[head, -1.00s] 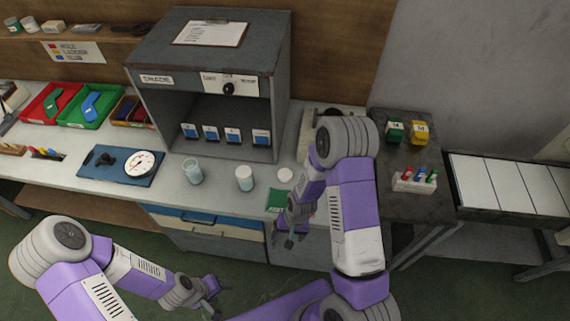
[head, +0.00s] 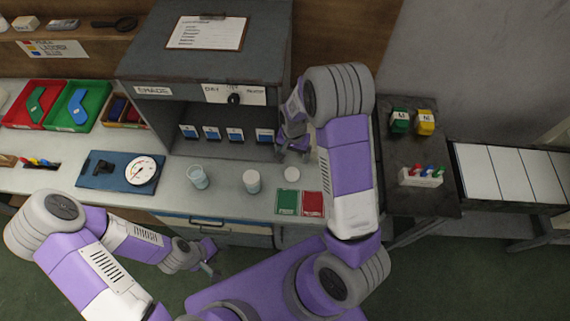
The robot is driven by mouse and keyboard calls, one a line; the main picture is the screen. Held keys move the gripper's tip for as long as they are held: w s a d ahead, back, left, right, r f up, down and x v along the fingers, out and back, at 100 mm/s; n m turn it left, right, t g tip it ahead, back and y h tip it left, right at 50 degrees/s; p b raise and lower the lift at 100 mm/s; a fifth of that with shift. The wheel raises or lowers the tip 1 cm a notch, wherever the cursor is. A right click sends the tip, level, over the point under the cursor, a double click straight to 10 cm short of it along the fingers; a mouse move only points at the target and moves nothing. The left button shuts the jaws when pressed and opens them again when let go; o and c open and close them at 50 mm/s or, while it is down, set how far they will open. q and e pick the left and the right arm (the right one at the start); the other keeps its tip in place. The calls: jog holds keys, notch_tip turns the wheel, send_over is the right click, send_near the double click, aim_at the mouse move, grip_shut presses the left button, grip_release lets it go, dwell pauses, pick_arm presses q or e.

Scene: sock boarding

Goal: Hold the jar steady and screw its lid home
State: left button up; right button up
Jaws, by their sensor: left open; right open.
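A small pale jar (head: 251,183) stands upright on the counter in front of the grey booth. A white round disc, which looks like the lid (head: 292,174), lies flat on the counter to the right of the jar, apart from it. My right gripper (head: 293,152) is open and empty, above and behind the lid at the booth's right front edge. My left gripper (head: 212,266) is open and empty, low in front of the counter, well short of the jar. Nothing touches the jar.
A glass beaker (head: 198,178) stands left of the jar. The grey booth (head: 205,75) rises behind. A blue board with a dial (head: 143,170) is at the left.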

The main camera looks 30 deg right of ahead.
aim_at(291, 172)
jog(key=f+b, duration=0.4)
jog(key=f, duration=0.1)
jog(key=shift+w+f+b, duration=0.15)
jog(key=shift+w+b, duration=0.1)
jog(key=shift+b, duration=0.1)
jog(key=shift+s+f+b, duration=0.1)
jog(key=shift+f+b, duration=0.25)
jog(key=shift+b, duration=0.1)
jog(key=shift+f, duration=1.2)
